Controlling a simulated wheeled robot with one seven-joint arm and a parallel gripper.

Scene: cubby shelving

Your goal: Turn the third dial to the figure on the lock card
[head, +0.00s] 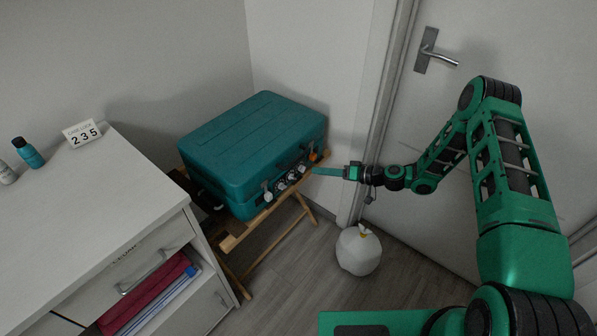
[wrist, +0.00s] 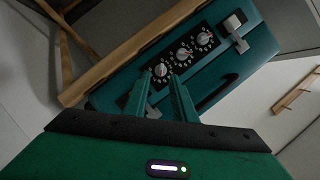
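The lock card (head: 82,133) stands on the white cabinet and reads 2 3 5. The teal case (head: 250,140) lies closed on a wooden folding stand, with a black lock panel on its front. Three round silver dials show on that panel in the wrist view: one near the fingertips (wrist: 161,70), a middle one (wrist: 183,54) and a far one (wrist: 204,38). The near one is the rightmost dial (head: 303,168) in the head view. My gripper (wrist: 161,75) is open, with empty space between its fingers, pointing at that dial. I cannot tell whether it touches. The dial figures are too small to read.
A silver latch (wrist: 235,28) sits beyond the far dial. The wooden stand (head: 262,218) edges out below the case. A white bag (head: 358,250) sits on the floor below my gripper. A door (head: 490,50) is behind my arm. Bottles (head: 28,153) stand on the cabinet.

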